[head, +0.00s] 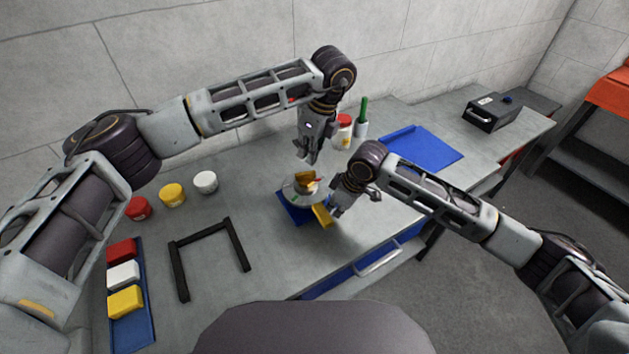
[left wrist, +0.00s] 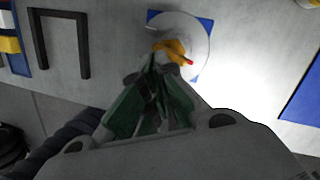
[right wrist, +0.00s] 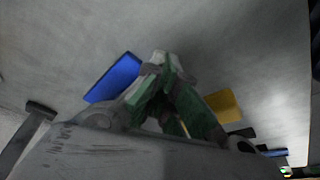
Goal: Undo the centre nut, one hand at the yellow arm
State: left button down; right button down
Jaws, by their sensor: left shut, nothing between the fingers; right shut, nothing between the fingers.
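The hub dynamometer shows as a round pale disc (head: 291,190) on a blue base (head: 290,209). A yellow piece (head: 303,176) and a small red tip sit on top of it. The yellow arm (head: 321,215) sticks out at its front right. My left gripper (head: 307,159) is shut and empty, pointing down just above the disc. In the left wrist view its fingertips (left wrist: 160,62) overlap the disc's edge (left wrist: 198,32) beside the yellow piece (left wrist: 171,48). My right gripper (head: 337,211) is shut and empty, just right of the yellow arm; contact is unclear. I cannot make out the centre nut.
A black U-shaped frame (head: 179,272), pots (head: 172,194) and a blue tray (head: 146,315) of coloured blocks lie left. A red-capped bottle (head: 343,133) and green-handled holder (head: 361,127) stand behind. A blue mat (head: 422,146) and black box (head: 492,113) lie right.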

pick_arm(q)
jog(key=s+d+n+t, duration=0.1)
jog(key=s+n, duration=0.2)
jog(key=n, duration=0.6)
jog(key=s+d+r+n+t+h, duration=0.1)
jog(key=s+n, duration=0.2)
jog(key=n, duration=0.6)
jog(key=s+d+n+t, duration=0.1)
jog(key=s+n, duration=0.3)
jog(key=n, duration=0.5)
jog(key=shift+d+r+n+t+h, duration=0.2)
jog(key=shift+n+t+h, duration=0.1)
jog(key=shift+t+h, duration=0.1)
dwell(1.6)
jog(key=shift+a+f, duration=0.1)
